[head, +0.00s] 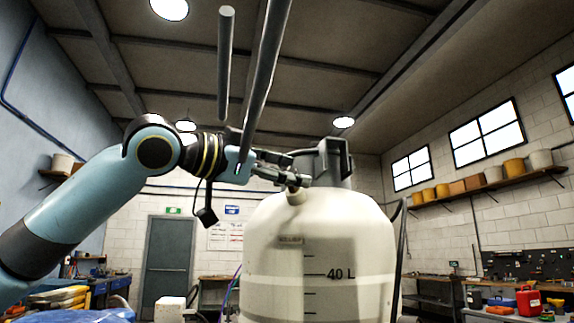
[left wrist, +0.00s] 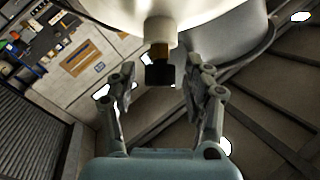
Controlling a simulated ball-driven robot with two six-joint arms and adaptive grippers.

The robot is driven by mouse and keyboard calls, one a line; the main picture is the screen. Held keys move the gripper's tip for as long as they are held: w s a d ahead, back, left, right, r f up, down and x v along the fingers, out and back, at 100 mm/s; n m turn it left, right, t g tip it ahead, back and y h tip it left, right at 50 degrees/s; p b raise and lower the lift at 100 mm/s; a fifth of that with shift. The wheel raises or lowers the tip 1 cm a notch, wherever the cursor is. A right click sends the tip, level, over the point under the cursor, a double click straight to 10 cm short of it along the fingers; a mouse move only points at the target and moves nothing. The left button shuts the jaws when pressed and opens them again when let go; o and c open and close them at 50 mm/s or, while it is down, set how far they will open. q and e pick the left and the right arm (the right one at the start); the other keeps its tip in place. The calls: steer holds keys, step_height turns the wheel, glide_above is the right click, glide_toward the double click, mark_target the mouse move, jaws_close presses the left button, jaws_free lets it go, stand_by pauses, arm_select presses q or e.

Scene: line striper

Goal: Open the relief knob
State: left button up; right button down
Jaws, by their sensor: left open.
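The white tank (head: 318,255) with a "40 L" mark stands in front of me in the head view. A pale stub (head: 296,196) sticks out of its upper left shoulder. In the left wrist view, the relief knob (left wrist: 160,75) is a small black block on a brass stem (left wrist: 159,50) below a pale fitting on the tank. My left gripper (head: 295,179) is at the tank's upper left, over the stub. In the left wrist view its open fingers (left wrist: 159,82) stand on either side of the knob, with a visible gap on both sides. My right gripper is not in view.
A grey collar (head: 333,163) tops the tank, just right of my left gripper. Two grey bars (head: 263,85) run down from above near the gripper. A dark hose (head: 397,255) runs along the tank's right side. Workbenches and shelves stand farther back.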

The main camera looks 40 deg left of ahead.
arm_select(q)
steer(key=shift+c, duration=0.4)
steer(key=c, duration=0.4)
jaws_close()
